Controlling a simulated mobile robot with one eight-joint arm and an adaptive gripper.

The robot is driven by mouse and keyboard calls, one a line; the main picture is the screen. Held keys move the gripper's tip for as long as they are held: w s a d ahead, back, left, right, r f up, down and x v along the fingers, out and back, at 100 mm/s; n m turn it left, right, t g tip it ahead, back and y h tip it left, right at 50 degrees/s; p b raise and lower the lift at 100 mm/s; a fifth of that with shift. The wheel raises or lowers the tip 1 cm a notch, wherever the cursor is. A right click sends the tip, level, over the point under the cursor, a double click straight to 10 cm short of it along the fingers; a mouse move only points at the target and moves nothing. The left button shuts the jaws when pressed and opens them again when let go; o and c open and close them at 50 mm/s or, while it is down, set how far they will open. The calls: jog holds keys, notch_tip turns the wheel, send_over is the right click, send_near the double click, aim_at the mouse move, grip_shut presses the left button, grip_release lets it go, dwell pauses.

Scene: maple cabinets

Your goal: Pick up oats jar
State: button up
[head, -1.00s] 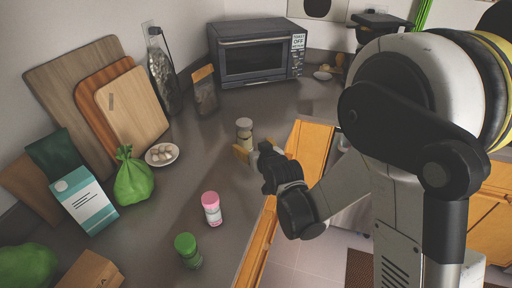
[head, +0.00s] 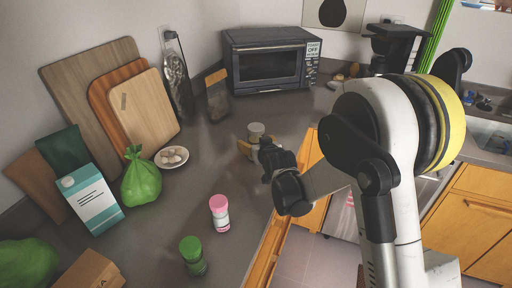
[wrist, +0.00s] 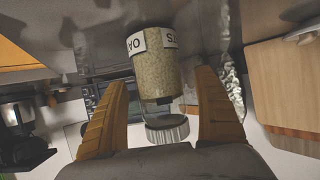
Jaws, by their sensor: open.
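The oats jar (head: 256,131) stands on the grey counter near its right edge. It is a clear jar of pale oats with a light lid, and my gripper partly hides its lower part in the head view. In the wrist view the oats jar (wrist: 155,75) appears upside down, with a white label and its grey lid towards the bottom of the picture. My gripper (wrist: 162,80) is open, with one tan finger on each side of the jar. Gaps show between the fingers and the jar. In the head view my gripper (head: 252,149) is right at the jar.
A pink-lidded jar (head: 220,214) and a green-lidded jar (head: 193,256) stand nearer on the counter. A plate of eggs or garlic (head: 171,158), a green bag (head: 141,182), a carton (head: 91,199) and cutting boards (head: 143,110) are at left. A microwave (head: 270,62) stands behind.

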jog(key=c, duration=1.5)
jog(key=shift+r, duration=0.15)
